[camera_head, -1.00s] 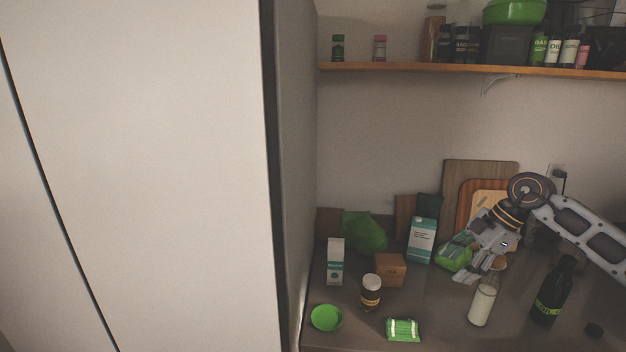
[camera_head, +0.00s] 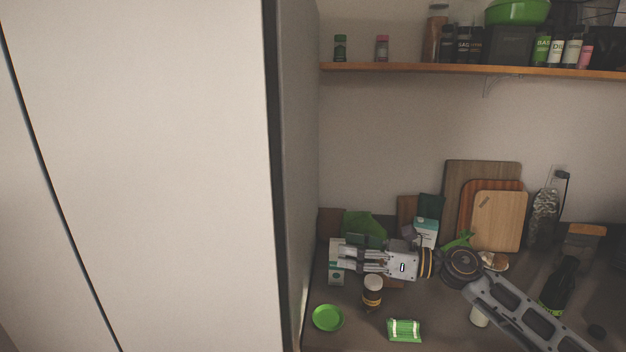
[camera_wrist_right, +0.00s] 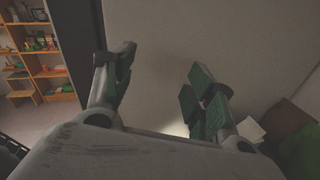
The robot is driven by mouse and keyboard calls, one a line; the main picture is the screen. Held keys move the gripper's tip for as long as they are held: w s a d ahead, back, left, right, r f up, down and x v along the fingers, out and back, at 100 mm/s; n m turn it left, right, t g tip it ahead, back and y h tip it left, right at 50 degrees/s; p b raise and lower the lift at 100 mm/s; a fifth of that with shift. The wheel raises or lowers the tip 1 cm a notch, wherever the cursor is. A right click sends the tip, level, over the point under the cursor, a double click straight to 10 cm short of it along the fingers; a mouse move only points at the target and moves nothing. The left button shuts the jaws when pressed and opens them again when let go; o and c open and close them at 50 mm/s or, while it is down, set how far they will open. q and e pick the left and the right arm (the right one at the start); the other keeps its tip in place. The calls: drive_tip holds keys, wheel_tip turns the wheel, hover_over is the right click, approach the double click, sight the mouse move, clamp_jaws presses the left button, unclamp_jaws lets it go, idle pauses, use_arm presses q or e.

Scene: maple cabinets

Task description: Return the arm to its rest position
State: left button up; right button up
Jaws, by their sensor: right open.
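My right arm (camera_head: 515,310) comes in from the lower right over the counter. Its gripper (camera_head: 342,254) points left toward the side of the tall pale cabinet and covers part of the white carton (camera_head: 336,275) and the brown box. In the right wrist view the two fingers (camera_wrist_right: 160,90) stand wide apart with nothing between them, facing a plain pale panel. My left gripper does not show in either view.
The tall cabinet (camera_head: 140,170) fills the left side. Cutting boards (camera_head: 500,221) lean on the wall below a shelf (camera_head: 470,69).

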drive_tip(key=d+f+m+t+h, duration=0.6)
drive_tip(key=m+h, duration=0.2)
drive_tip(key=m, duration=0.9)
drive_tip(key=d+f+m+t+h, duration=0.55)
drive_tip(key=m+h, duration=0.25)
drive_tip(key=m, duration=1)
drive_tip(key=s+d+f+m+g+h, duration=0.1)
drive_tip(key=s+d+f+m+g, duration=0.1)
drive_tip(key=s+f+m+g, duration=0.9)
drive_tip(key=s+f+g, duration=0.3)
drive_tip(key=s+f, duration=1)
drive_tip(key=s+f+g, duration=0.1)
drive_tip(key=s+f, duration=0.1)
drive_tip(key=f, duration=1.3)
drive_tip(key=s+f, duration=0.2)
drive_tip(key=f, duration=1.3)
drive_tip(key=s+d+f, duration=0.2)
drive_tip(key=s+f, duration=0.8)
drive_tip(key=s, duration=0.1)
drive_tip(key=s+d+f+g, duration=0.1)
drive_tip(key=s+d+f, duration=0.1)
drive_tip(key=s+f, duration=0.8)
drive_tip(key=shift+s+f+n, duration=0.25)
drive_tip(key=shift+s+n, duration=0.15)
drive_tip(key=shift+s, duration=0.3)
